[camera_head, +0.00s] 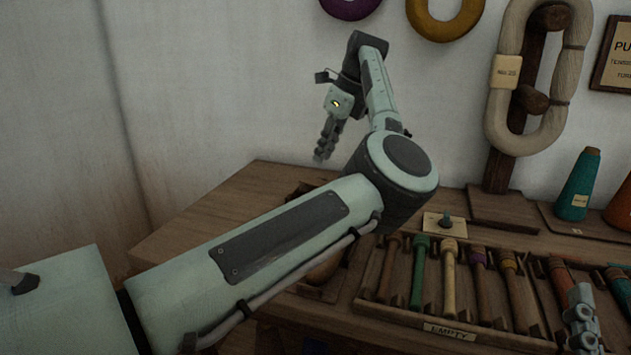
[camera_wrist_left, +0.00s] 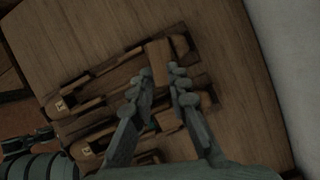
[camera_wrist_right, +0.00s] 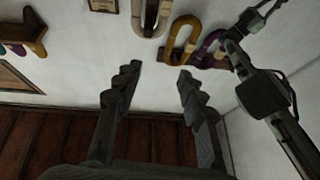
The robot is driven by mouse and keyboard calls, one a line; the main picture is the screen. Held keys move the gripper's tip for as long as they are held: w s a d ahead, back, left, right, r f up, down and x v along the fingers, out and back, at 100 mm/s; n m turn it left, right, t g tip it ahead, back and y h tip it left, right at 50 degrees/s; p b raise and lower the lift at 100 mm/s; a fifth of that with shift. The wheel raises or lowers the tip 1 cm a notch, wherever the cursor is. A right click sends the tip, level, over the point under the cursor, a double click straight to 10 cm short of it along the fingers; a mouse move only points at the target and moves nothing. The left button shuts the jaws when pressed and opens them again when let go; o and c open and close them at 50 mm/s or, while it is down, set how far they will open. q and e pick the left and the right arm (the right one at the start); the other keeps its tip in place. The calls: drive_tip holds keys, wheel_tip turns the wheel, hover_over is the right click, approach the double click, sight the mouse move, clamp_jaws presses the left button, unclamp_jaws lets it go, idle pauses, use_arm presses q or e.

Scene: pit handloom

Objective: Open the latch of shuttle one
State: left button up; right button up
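In the head view my left gripper (camera_head: 322,152) points down, clear above the table. My right gripper (camera_wrist_right: 160,72) is open and empty, facing the wall.
My left arm hides much of the shuttle area in the head view. A rack (camera_head: 400,312) of coloured bobbins with an "EMPTY" label (camera_head: 450,333) stands right of it. A teal cone (camera_head: 578,185) stands behind.

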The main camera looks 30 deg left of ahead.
sight(312, 181)
use_arm(q)
drive_tip(key=shift+f, duration=0.15)
drive_tip(key=shift+a+f, duration=0.1)
drive_tip(key=shift+f, duration=0.15)
drive_tip(key=b+x, duration=0.1)
drive_tip(key=x, duration=0.6)
use_arm(e)
drive_tip(key=s+r+t, duration=0.1)
drive_tip(key=s+d+r+t, duration=0.1)
drive_tip(key=r+t, duration=0.1)
drive_tip(key=shift+s+r+y, duration=0.25)
drive_tip(key=shift+y, duration=0.05)
use_arm(q)
drive_tip(key=shift+c, duration=0.4)
clamp_jaws()
